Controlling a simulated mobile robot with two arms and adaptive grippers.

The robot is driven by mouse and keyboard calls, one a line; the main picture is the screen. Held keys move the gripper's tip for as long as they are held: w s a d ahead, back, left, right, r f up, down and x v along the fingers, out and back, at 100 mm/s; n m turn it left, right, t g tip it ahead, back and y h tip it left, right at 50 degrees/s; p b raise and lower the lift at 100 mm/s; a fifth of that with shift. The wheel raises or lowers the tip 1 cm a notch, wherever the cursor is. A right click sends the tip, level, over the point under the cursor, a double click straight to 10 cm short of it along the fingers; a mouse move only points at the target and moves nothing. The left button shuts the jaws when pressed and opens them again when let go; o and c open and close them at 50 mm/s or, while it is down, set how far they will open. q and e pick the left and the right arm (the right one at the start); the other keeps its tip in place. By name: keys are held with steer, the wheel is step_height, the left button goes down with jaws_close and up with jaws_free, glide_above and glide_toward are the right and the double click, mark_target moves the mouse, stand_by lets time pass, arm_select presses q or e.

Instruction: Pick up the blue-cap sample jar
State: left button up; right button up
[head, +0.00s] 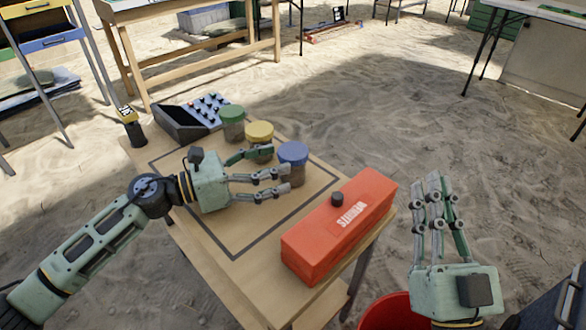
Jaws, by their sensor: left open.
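The blue-cap sample jar (293,154) stands upright on the wooden table, at the right end of a row of jars. My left gripper (279,166) is open and reaches in from the left at the jar. Its lower fingers overlap the jar's lower left side, and its upper finger ends just left of the blue cap. I cannot tell whether any finger touches the jar. My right gripper (434,188) is off the table's right side with its fingers pointing up, close together and empty.
A yellow-cap jar (260,133) and a green-cap jar (232,115) stand close behind. A red box (338,228) with a black knob lies at the table's right front. A button console (190,118) sits at the back left. A red bucket (392,312) is below the right edge.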

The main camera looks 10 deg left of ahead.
arm_select(q)
steer(key=x, duration=0.5)
steer(key=shift+c, duration=0.5)
steer(key=c, duration=1.2)
steer(key=shift+c, duration=0.2)
